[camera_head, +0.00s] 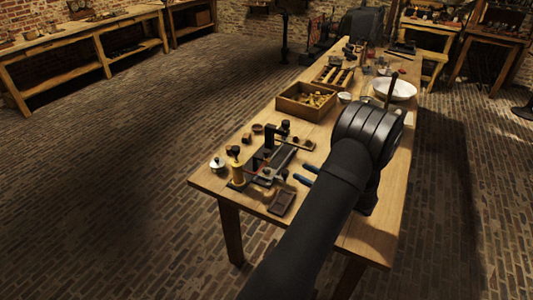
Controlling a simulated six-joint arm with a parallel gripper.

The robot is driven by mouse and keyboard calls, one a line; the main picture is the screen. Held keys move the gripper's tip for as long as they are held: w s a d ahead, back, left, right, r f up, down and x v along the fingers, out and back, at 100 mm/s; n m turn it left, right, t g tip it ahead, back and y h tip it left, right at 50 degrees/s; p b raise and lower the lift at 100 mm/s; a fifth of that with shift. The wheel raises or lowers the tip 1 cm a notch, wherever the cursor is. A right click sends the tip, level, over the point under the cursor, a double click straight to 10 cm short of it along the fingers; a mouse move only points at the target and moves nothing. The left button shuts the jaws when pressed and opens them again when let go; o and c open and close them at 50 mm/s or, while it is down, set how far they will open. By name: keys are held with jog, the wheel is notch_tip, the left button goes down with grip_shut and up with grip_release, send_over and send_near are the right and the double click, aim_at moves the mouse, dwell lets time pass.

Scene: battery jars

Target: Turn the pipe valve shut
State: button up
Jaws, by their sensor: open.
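I cannot make out a pipe valve for certain. A dark bench fixture (268,162) stands near the left front corner of the wooden table, with a black upright, a crosspiece and a thin reddish rod. A yellow, brass-like upright piece (238,173) with a dark knob on top stands at its left end. Whether either is the valve is too small to tell. My dark arm (318,215) reaches from the bottom over the table's right side. My gripper is not visible; the bulky arm joint (366,130) may hide it.
Blue-handled tools (305,179) lie between the fixture and my arm. A dark flat block (281,202) and a small silvery jar (217,165) are near the front edge. Behind are a wooden box (290,113) of small parts and a white bowl (403,91). The front right tabletop is clear.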

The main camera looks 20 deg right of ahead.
aim_at(267, 151)
jog(key=x, duration=1.7)
jog(key=shift+w+d+r, duration=0.15)
jog(key=shift+w, duration=0.05)
jog(key=shift+c, duration=0.3)
jog(key=c, duration=0.9)
jog(key=shift+n+y, duration=0.3)
jog(key=shift+y, duration=0.1)
jog(key=n+g+y, duration=0.3)
jog(key=g, duration=0.1)
jog(key=shift+n+y, duration=0.3)
jog(key=shift+y, duration=0.1)
jog(key=shift+n+g+y, duration=0.7)
jog(key=shift+n+g, duration=0.4)
jog(key=shift+g, duration=0.6)
jog(key=shift+n+g+y, duration=0.7)
jog(key=shift+n+g, duration=0.4)
jog(key=shift+g, duration=0.9)
